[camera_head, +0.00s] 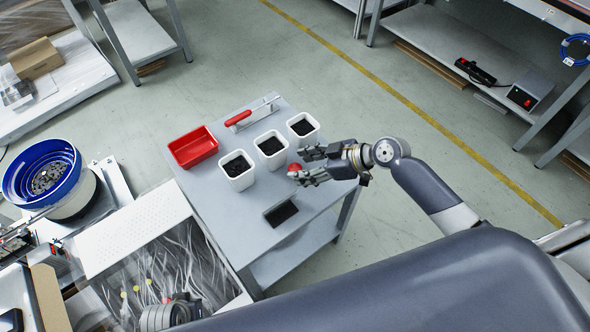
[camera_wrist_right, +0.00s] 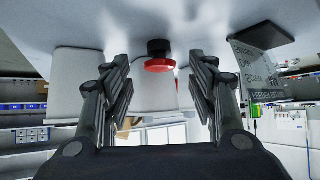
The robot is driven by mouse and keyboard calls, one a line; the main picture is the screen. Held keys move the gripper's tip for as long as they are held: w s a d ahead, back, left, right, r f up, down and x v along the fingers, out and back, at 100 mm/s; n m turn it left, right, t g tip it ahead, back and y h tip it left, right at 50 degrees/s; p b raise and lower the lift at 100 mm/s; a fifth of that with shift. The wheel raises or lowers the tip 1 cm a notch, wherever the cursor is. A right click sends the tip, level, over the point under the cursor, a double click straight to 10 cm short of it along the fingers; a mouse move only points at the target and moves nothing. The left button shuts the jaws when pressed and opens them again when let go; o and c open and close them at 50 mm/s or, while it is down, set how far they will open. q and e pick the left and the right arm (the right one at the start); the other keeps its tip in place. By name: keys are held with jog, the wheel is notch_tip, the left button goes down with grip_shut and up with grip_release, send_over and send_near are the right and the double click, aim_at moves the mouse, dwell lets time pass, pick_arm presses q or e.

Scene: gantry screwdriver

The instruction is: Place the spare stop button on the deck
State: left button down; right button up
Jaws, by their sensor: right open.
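The stop button (camera_head: 294,168) has a red cap on a black base and stands on the grey table (camera_head: 228,207), near its right side. In the right wrist view, which looks upside down, the red cap (camera_wrist_right: 159,66) shows between the two fingers. My right gripper (camera_head: 299,163) is open at the button, with a finger on either side and clear space between fingers and cap in the wrist view (camera_wrist_right: 160,85). A grey ringed part at the bottom left of the head view looks like my left wrist (camera_head: 165,314); its fingers are not clear.
Three white bins (camera_head: 271,149) with dark contents stand close behind the button. A blue bowl feeder (camera_head: 42,172) stands at left.

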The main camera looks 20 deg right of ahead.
jog(key=shift+x, duration=1)
jog(key=shift+c, duration=0.3)
jog(key=c, duration=1.1)
jog(key=shift+o, duration=0.2)
jog(key=shift+d+r, duration=0.1)
